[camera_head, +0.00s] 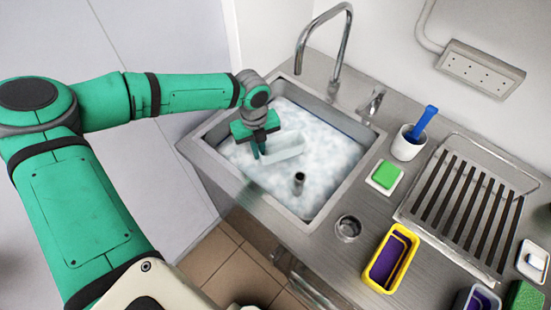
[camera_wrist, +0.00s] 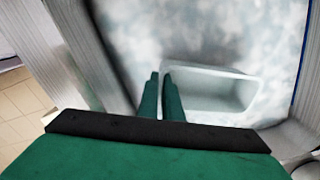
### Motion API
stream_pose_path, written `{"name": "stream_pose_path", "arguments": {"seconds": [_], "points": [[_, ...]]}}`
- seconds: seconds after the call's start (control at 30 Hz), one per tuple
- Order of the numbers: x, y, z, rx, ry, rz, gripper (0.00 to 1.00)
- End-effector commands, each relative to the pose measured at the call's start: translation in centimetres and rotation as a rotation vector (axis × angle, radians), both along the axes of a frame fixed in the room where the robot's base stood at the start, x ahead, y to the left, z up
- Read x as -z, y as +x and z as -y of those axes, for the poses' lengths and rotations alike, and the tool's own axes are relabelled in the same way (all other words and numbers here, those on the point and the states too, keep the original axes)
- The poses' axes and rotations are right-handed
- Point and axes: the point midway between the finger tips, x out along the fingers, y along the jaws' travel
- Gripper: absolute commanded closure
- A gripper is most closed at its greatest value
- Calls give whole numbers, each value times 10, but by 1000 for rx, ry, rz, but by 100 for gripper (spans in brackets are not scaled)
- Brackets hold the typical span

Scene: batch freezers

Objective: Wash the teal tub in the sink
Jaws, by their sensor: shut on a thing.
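The teal tub (camera_head: 288,148), very pale, sits in the foamy water of the sink (camera_head: 325,212), near its left and middle part. My gripper (camera_head: 258,151) reaches down over the sink's left side and is shut on the tub's left end. In the wrist view my two dark green fingers (camera_wrist: 161,92) are close together on the tub's left wall. The tub (camera_wrist: 215,88) looks open side up and empty there, with foam around it. The part of the wall between the fingers is hidden.
A tall faucet (camera_head: 348,28) rises behind the sink, and a short dark pipe (camera_head: 298,184) stands in the water. To the right are a green sponge (camera_head: 386,173), a white cup (camera_head: 406,149) with a blue brush, a slatted rack (camera_head: 470,208), a metal cup (camera_head: 348,229) and a yellow tub (camera_head: 407,247).

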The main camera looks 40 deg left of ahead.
Motion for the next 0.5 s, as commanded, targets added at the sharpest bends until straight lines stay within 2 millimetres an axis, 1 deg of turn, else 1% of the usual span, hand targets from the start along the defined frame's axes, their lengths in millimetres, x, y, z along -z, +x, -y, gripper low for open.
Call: {"name": "stream_pose_path", "arguments": {"seconds": [0.5], "points": [[-36, 0, 0, 1, 1, 1, 100]]}}
